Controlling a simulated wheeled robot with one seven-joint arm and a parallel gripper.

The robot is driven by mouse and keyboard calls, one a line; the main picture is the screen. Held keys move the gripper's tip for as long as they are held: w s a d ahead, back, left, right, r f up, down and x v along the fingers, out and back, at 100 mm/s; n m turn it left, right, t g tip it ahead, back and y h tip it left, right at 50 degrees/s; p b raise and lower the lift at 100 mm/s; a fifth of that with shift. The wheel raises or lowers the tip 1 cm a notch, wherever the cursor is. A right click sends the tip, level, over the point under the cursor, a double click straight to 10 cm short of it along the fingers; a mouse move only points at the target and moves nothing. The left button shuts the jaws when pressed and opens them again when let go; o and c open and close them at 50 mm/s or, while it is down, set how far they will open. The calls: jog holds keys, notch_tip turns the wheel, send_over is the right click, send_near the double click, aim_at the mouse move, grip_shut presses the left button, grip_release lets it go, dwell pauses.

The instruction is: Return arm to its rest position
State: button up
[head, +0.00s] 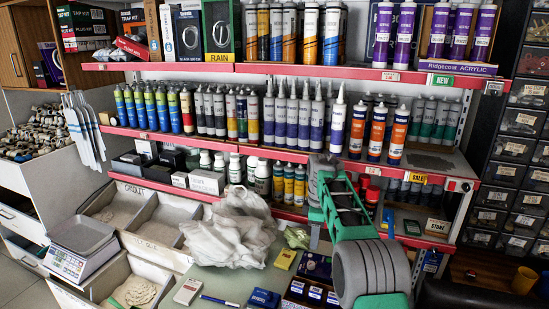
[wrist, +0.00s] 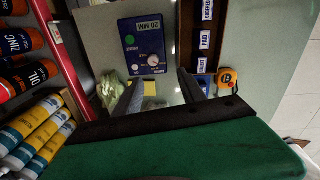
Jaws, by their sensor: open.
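My arm (head: 368,262), green and grey, reaches up from the lower right over the counter, in front of the shelves, in the head view. In that view I cannot make out my fingertips. In the wrist view my gripper (wrist: 161,90) shows two dark fingers, spread apart over the counter. Nothing appears held between them; a small yellow item (wrist: 150,88) shows in the gap, seemingly on the counter below. A blue box (wrist: 141,42) marked 20 MM lies just beyond the fingers.
Shelves of bottles and cartridges (head: 291,115) stand close behind my arm. A white plastic bag (head: 232,230) lies left of it, with a scale (head: 82,240) and bins farther left. In the wrist view, a tape measure (wrist: 228,77) sits right of the fingers and a green bag (wrist: 112,84) left.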

jog(key=s+r+m+t, duration=0.1)
jog(key=s+r+m, duration=0.3)
jog(key=s, duration=0.4)
jog(key=s+r+m, duration=0.3)
jog(key=s+r, duration=0.1)
jog(key=s, duration=0.4)
jog(key=s+f+m+t, duration=0.1)
jog(key=s+f+m, duration=0.2)
jog(key=s, duration=0.7)
jog(key=s+f+m, duration=0.4)
jog(key=s, duration=0.5)
jog(key=shift+s+a+m+t, duration=0.15)
jog(key=shift+s+m+t, duration=0.2)
jog(key=shift+m+t, duration=0.05)
